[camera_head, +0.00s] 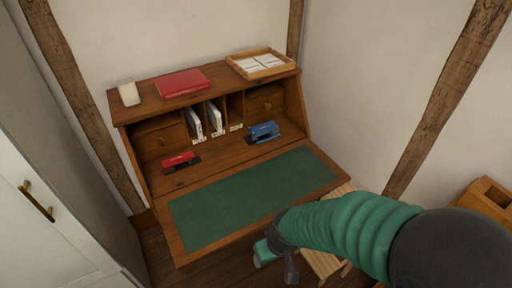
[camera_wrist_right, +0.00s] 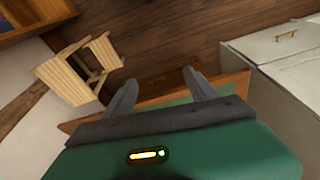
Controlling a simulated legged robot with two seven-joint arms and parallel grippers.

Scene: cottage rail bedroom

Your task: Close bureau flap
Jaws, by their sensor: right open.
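The wooden bureau (camera_head: 155,115) stands against the wall with its flap (camera_head: 325,170) lowered and open. The flap has a green inset writing surface and a brown wooden border. My right arm comes in from the right, and my right gripper (camera_head: 290,272) is low by the flap's front right edge. In the right wrist view its two fingers (camera_wrist_right: 160,88) are spread apart with nothing held. A wooden strip that looks like the flap's edge (camera_wrist_right: 238,84) runs behind the fingers; contact cannot be told. My left gripper is not in view.
Inside the bureau are a red stapler (camera_head: 180,160), a blue stapler (camera_head: 264,131) and white booklets (camera_head: 215,117). On top are a red book (camera_head: 183,83), a candle (camera_head: 129,93) and a tray (camera_head: 283,71). A wooden stool (camera_wrist_right: 75,75) and white cabinet (camera_head: 45,215) stand nearby.

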